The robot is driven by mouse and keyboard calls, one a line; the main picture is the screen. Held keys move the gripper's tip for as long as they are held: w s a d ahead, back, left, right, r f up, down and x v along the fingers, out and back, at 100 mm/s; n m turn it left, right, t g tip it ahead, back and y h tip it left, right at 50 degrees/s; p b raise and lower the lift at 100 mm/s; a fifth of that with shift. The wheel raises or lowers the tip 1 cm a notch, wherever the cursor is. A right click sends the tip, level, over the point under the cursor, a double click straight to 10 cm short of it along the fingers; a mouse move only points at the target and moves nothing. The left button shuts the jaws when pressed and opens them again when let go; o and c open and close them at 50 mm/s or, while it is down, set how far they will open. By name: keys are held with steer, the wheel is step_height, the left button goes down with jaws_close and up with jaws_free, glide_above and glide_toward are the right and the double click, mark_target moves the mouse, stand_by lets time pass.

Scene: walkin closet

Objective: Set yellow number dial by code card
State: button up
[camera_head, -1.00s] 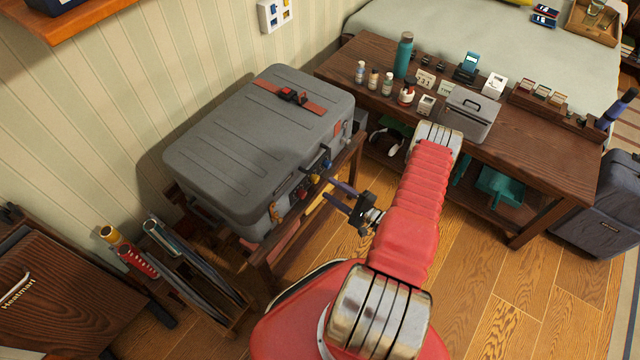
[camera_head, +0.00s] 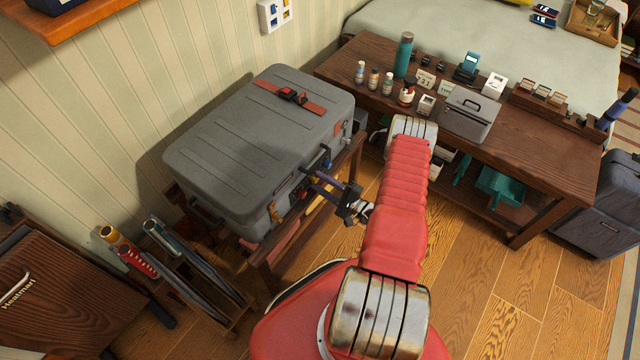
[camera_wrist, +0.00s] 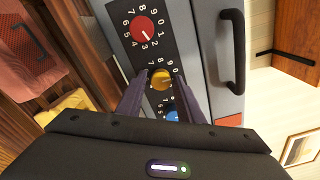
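The yellow number dial (camera_wrist: 160,79) is on a dark number panel on the front of a grey suitcase (camera_head: 262,140). A red dial (camera_wrist: 143,29) and a blue dial (camera_wrist: 172,116) sit on either side of it in the wrist view. My gripper (camera_wrist: 160,73) has one purple finger on each side of the yellow dial; I cannot tell whether they touch it. In the head view my gripper (camera_head: 316,181) is at the suitcase front. The yellow dial's pointer is too small to read. A small card (camera_head: 425,81), seemingly reading 231, stands on the bench; I cannot tell whether it is the code card.
A black handle (camera_wrist: 234,52) sticks out beside the number panel. The wooden bench (camera_head: 545,160) at right carries bottles, a grey box (camera_head: 468,117) and small cards. A rack (camera_head: 190,270) stands at lower left. The floor at lower right is clear.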

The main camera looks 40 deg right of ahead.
steer(key=c, duration=0.7)
steer(key=shift+a, duration=0.35)
steer(key=shift+c, duration=0.3)
steer(key=shift+s+d+f, duration=0.1)
steer(key=shift+d+f, duration=0.05)
steer(key=shift+d, duration=0.1)
steer(key=shift+m, duration=0.3)
